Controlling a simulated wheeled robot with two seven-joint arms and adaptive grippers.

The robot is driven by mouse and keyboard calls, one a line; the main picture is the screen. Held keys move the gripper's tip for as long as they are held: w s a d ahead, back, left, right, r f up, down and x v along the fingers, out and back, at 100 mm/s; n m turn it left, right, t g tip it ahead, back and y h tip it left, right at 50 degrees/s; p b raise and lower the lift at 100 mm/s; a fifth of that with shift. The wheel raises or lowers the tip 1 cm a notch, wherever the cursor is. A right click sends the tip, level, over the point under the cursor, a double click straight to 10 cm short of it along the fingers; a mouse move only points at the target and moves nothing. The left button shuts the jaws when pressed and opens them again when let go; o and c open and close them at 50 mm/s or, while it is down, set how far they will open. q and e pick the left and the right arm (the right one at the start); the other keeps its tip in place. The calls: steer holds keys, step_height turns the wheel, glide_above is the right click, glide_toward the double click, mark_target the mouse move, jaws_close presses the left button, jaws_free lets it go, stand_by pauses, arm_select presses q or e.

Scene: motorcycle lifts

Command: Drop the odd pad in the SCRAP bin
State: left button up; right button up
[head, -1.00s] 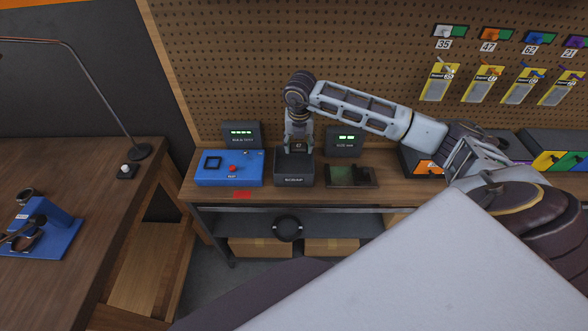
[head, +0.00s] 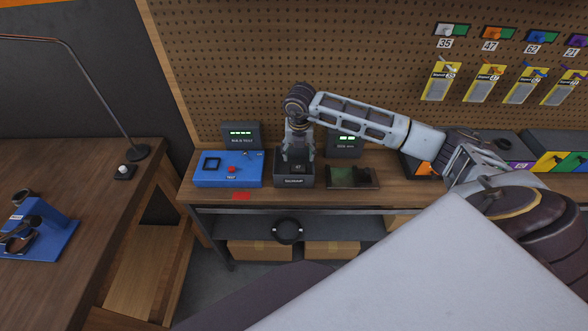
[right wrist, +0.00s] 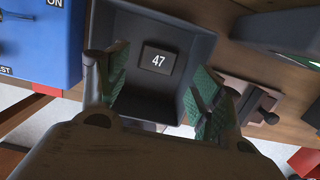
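The SCRAP bin (head: 293,182) is a small dark open box on the back bench, between the blue tester and a dark tray. A dark pad marked 47 (head: 298,167) is inside it. In the right wrist view the pad (right wrist: 158,60) lies on the floor of the bin (right wrist: 150,105), number up, apart from the fingers. My right gripper (head: 298,155) points down over the bin. Its green-faced fingers (right wrist: 160,85) are spread wide with nothing between them. My left gripper is not in view.
A blue tester (head: 212,180) with a red button stands left of the bin. A dark tray with a green piece (head: 350,177) is close on the right. Two small displays (head: 240,135) stand behind. A wooden table (head: 60,165) with a lamp is at left.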

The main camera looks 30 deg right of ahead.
steer(key=shift+o, duration=0.5)
steer(key=shift+r, duration=0.1)
step_height(320, 180, up, 12)
steer(key=s, duration=0.1)
steer(key=shift+s+a, duration=0.25)
steer(key=shift+a, duration=0.2)
steer(key=shift+f, duration=0.2)
stand_by(0.6)
